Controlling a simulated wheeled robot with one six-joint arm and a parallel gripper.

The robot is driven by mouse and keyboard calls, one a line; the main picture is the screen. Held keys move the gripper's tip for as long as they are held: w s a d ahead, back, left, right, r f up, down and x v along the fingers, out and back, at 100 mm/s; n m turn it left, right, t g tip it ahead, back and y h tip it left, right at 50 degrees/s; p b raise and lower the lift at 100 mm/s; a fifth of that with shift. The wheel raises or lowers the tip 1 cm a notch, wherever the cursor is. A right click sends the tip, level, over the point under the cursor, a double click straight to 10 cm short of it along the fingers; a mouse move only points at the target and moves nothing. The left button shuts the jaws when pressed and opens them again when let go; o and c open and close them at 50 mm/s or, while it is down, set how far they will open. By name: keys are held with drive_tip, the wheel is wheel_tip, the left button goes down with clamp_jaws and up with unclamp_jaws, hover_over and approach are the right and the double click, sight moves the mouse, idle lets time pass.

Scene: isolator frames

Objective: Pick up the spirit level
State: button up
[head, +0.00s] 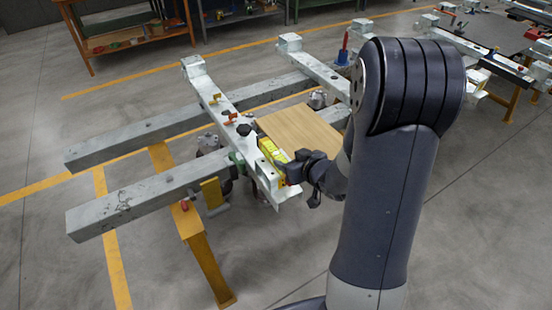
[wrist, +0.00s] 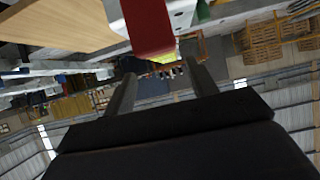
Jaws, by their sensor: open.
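The spirit level (head: 269,149) looks like a yellow bar with dark markings. It lies along the near end of a pale steel beam, beside a wooden board, in the head view. My gripper (head: 293,172) is at its near end, close by; I cannot tell whether it touches. In the wrist view my gripper (wrist: 160,78) has its two fingers apart, with nothing clearly held between them. A red block (wrist: 148,27) hangs into the top of the wrist view, with a strip of yellow (wrist: 163,56) below it, perhaps the level. My gripper partly hides the level's near end.
The wooden board (head: 300,130) lies right of the level. Two long grey beams (head: 150,197) cross beneath the pale beam (head: 209,92), on a yellow stand (head: 207,262). Clamps and a black knob (head: 244,129) stick up from the pale beam. Floor in front is clear.

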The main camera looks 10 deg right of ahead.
sight(279, 156)
drive_tip(key=shift+a+x, duration=0.15)
drive_tip(key=shift+x, duration=1.4)
drive_tip(key=shift+a+x, duration=0.2)
drive_tip(key=shift+x, duration=1.4)
drive_tip(key=shift+s, duration=0.2)
drive_tip(key=shift+c, duration=0.2)
clamp_jaws()
drive_tip(key=shift+r, duration=0.15)
